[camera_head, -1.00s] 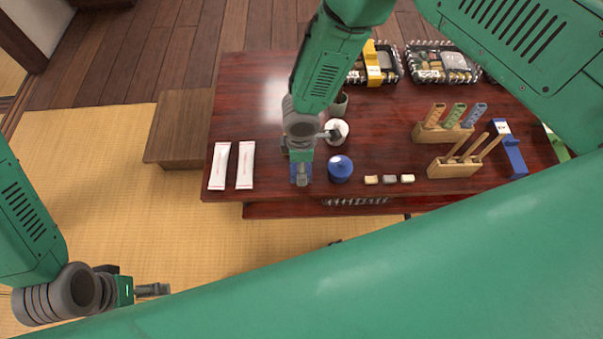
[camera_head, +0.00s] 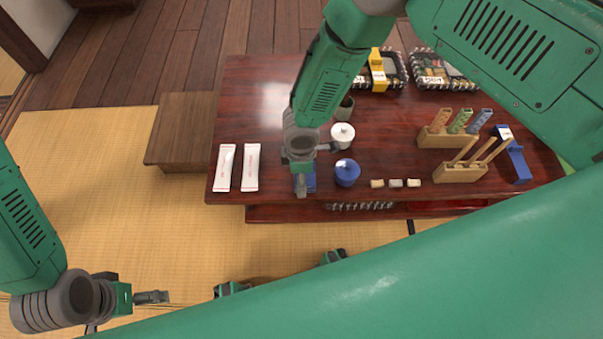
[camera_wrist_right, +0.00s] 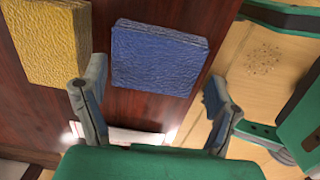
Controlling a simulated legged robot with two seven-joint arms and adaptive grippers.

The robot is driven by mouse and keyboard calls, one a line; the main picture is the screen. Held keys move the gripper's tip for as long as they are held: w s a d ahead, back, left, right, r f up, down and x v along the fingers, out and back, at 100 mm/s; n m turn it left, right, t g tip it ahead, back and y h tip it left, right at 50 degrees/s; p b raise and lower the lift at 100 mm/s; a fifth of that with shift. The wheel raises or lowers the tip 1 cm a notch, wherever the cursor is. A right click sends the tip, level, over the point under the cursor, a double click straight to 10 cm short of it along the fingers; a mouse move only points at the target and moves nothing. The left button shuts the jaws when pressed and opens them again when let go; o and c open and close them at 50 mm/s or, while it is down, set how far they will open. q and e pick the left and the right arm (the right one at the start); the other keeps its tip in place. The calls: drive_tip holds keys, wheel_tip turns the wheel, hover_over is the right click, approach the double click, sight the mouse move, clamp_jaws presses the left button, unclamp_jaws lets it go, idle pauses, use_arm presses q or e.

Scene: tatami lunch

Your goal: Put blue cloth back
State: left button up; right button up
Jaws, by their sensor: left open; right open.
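The blue cloth (camera_wrist_right: 158,58) is a flat, textured, folded square on the dark red table, near its front edge. In the head view only part of the blue cloth (camera_head: 311,181) shows beside my right gripper (camera_head: 316,168). In the right wrist view my right gripper (camera_wrist_right: 155,102) is open and empty, with the cloth just ahead of its fingertips, off to the side of the finger gap's middle. A yellow cloth (camera_wrist_right: 47,45) lies beside the blue one and is hidden in the head view. My left gripper (camera_head: 150,297) is open at lower left, away from the table.
Two white packets (camera_head: 239,167) lie left of the blue cloth. A blue lidded pot (camera_head: 347,172) and a white pot (camera_head: 342,136) stand to its right. Small blocks (camera_head: 395,183) and wooden holders (camera_head: 461,172) are further right. Tatami (camera_head: 190,240) lies in front of the table.

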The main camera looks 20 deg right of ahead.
wheel_tip(320, 180, up, 11)
drive_tip(key=p, duration=0.4)
drive_tip(key=s+d+m+g+y, duration=0.1)
drive_tip(key=s+d+m, duration=0.25)
drive_tip(key=s, duration=0.35)
drive_tip(key=s+d+m+y, duration=0.2)
drive_tip(key=s+m, duration=0.2)
drive_tip(key=s, duration=0.4)
drive_tip(key=s+d+r+m+t+h, duration=0.1)
drive_tip(key=s+d+r+m+h, duration=0.1)
drive_tip(key=s+d+m, duration=0.4)
drive_tip(key=s+d+r, duration=0.1)
drive_tip(key=d, duration=0.4)
drive_tip(key=shift+m+t+h, duration=0.3)
drive_tip(key=shift+m+h, duration=0.05)
drive_tip(key=shift+h, duration=0.05)
